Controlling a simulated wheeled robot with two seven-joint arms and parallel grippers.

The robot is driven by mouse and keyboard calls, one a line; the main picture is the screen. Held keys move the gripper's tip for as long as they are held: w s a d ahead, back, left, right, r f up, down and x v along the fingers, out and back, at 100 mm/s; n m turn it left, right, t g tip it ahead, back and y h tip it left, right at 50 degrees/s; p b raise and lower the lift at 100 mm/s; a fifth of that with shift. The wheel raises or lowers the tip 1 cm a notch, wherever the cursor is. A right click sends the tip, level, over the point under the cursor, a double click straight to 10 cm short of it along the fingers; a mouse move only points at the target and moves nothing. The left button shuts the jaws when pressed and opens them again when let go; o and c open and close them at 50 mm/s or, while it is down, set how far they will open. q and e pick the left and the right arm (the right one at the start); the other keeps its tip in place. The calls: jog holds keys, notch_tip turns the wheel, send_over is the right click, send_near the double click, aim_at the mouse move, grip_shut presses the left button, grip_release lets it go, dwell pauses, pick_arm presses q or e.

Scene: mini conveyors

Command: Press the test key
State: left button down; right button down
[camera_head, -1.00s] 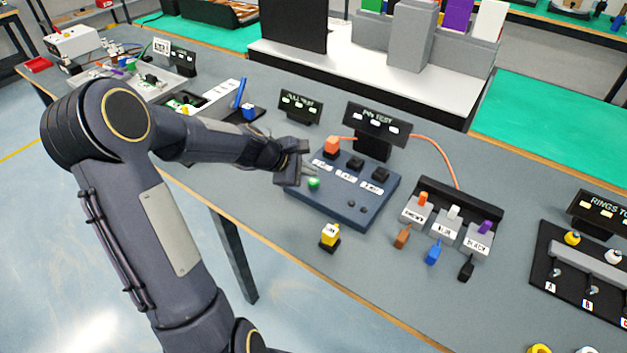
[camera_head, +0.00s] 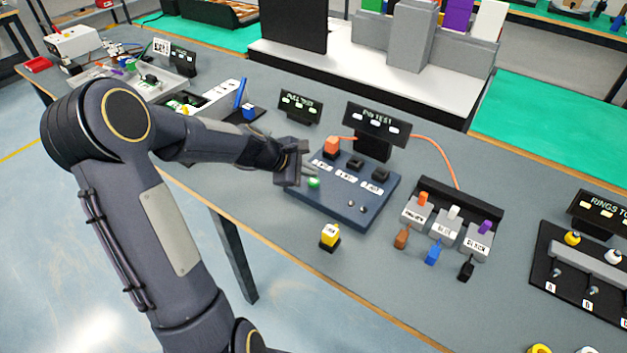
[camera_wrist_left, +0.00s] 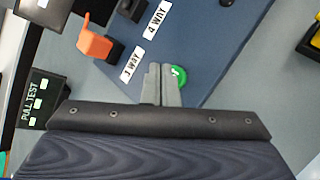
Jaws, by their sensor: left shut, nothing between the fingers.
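The test key is a round green button (camera_head: 314,183) on the sloping face of the dark blue test box (camera_head: 345,212). It also shows in the left wrist view (camera_wrist_left: 180,75), right at my fingertips and partly covered by them. My left gripper (camera_head: 306,172) is shut and empty. Its fingertips (camera_wrist_left: 162,72) are over or against the button's edge; I cannot tell whether they touch it. The box has several labelled sockets, and an orange plug (camera_head: 331,145) sits in the leftmost one. My right gripper is not in view.
The pin test display (camera_head: 376,124) stands behind the box, with an orange cable running right. A yellow block (camera_head: 330,235) stands in front of it. Grey labelled holders (camera_head: 447,228) with small connectors are to the right. The pull test display (camera_head: 299,105) stands behind left.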

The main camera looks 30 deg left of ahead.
aim_at(309, 182)
pick_arm(q)
jog(key=shift+f, duration=0.1)
jog(key=shift+f+b, duration=0.3)
jog(key=shift+b, duration=0.15)
jog(key=shift+f+b, duration=0.4)
dwell(0.7)
jog(key=shift+r, duration=0.1)
jog(key=shift+r+p, duration=0.7)
jog(key=shift+r, duration=0.1)
notch_tip(309, 182, up, 5)
jog(key=p, duration=0.4)
dwell(0.4)
